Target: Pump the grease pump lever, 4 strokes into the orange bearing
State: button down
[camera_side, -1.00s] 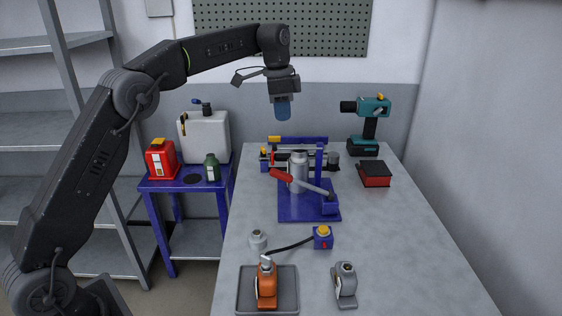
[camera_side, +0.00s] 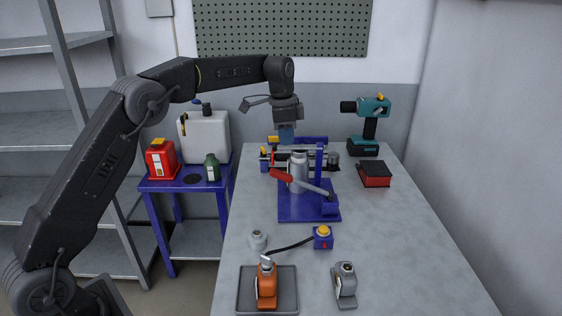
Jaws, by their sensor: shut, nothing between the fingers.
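The grease pump stands on a blue base plate (camera_side: 292,212) in the middle of the bench, with a grey cylinder (camera_side: 298,168) and a blue upright post. Its lever has a red grip (camera_side: 281,174) at the left end and slopes down to the right to a pivot on the blue base. The orange bearing (camera_side: 267,285) sits in a grey tray (camera_side: 291,277) at the front. My gripper (camera_side: 287,138) points down, shut and empty, above and behind the pump, clear of the lever as far as I can tell. Its fingertips partly cover the blue frame behind.
A grey bearing (camera_side: 344,285) stands right of the tray. A teal drill (camera_side: 370,124) and red box (camera_side: 374,174) stand back right. The right bench is clear.

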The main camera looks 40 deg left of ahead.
aim_at(280, 172)
jog(key=f, duration=0.6)
jog(key=shift+s+a+f, duration=0.5)
jog(key=shift+f, duration=0.25)
jog(key=shift+s+a+f+t, duration=0.25)
jog(key=shift+f+t, duration=0.05)
jog(key=shift+f, duration=0.05)
notch_tip(280, 172, down, 8)
jog(key=s+a+h, duration=0.1)
jog(key=s+a, duration=0.1)
jog(key=shift+s+a, duration=0.15)
jog(key=shift+s, duration=0.05)
